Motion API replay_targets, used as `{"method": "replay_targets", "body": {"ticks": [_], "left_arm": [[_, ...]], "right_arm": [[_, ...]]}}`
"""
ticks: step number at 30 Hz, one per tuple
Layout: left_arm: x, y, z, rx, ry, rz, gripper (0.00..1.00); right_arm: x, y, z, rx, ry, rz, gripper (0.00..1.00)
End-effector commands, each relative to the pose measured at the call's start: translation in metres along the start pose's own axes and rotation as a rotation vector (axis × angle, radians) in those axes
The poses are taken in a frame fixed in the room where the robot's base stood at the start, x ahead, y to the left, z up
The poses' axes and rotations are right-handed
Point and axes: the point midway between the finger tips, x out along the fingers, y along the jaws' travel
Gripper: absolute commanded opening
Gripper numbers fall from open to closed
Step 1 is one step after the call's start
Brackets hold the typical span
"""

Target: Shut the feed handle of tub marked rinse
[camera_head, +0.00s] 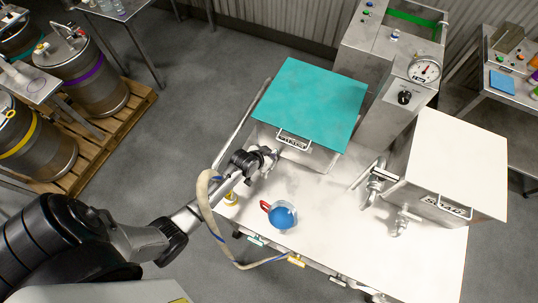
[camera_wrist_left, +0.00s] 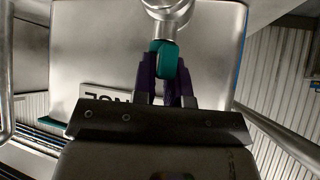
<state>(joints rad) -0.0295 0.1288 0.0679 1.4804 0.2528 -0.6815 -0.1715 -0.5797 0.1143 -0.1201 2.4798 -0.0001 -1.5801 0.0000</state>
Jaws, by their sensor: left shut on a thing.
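The rinse tub (camera_head: 262,135) stands on the bench under a teal lid (camera_head: 312,102). In the left wrist view its steel wall (camera_wrist_left: 105,50) fills the back, with a label plate (camera_wrist_left: 110,95) whose visible letters end in "NSE". My left gripper (camera_head: 268,158) is low at the tub's front left. In the wrist view its purple fingers (camera_wrist_left: 167,82) are shut on a teal feed handle (camera_wrist_left: 164,58), below a round metal valve fitting (camera_wrist_left: 168,12). In the head view the gripper and wrist hide the handle. My right gripper is in neither view.
A white-lidded tub (camera_head: 458,165) with metal valves stands to the right. A pale hose (camera_head: 208,205) loops beside my arm. A gauge cabinet (camera_head: 385,75) stands behind.

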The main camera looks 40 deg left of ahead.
Motion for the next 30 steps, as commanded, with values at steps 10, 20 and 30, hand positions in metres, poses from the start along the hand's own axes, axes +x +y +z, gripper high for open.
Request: {"method": "replay_targets", "body": {"ticks": [10,20,30], "left_arm": [[0.000,-0.001,0.000,0.010,0.000,0.009,0.00],[0.002,-0.004,0.002,0.146,-0.001,0.135,0.00],[0.007,-0.006,0.005,0.374,-0.001,0.361,0.00]], "right_arm": [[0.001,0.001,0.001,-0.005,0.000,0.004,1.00],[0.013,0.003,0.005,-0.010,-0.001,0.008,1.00],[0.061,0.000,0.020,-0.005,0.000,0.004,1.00]]}}
